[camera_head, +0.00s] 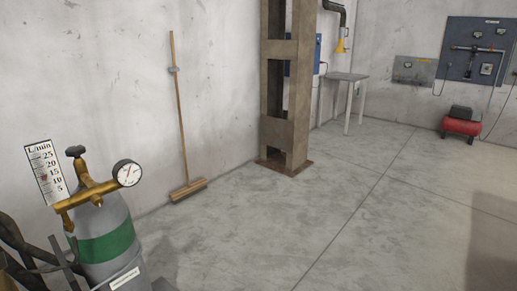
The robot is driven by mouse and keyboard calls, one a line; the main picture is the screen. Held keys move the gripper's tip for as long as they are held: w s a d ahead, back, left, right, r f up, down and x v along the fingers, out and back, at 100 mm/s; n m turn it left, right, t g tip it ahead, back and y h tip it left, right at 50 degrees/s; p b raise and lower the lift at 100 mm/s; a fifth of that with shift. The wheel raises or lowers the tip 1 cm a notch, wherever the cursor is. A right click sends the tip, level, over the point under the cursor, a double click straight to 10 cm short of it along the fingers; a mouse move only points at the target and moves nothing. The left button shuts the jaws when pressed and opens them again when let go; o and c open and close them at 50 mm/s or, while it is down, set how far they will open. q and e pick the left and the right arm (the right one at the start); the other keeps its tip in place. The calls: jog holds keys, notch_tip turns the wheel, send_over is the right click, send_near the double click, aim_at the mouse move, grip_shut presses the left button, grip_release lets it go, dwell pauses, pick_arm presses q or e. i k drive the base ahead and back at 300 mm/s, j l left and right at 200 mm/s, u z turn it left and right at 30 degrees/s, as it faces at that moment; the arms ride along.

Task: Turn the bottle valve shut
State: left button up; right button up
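A grey gas bottle (103,222) with a green band stands upright at the lower left. Its dark valve knob (75,151) sits on top of a brass valve body (92,190). A round pressure gauge (127,173) is on the right of the brass body. A flow scale (45,173) marked L/min stands to the left, with a small red marker near 15. Neither of my grippers shows in this view, and nothing is touching the knob.
Dark hoses or bars (30,250) lie left of the bottle. A broom (187,189) leans on the wall. A steel column (286,90), a small table (347,77) and a red compressor (462,126) stand farther back. The concrete floor (290,220) is clear.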

aim_at(76, 151)
jog(key=k+j+u, duration=0.15)
jog(key=u, duration=1)
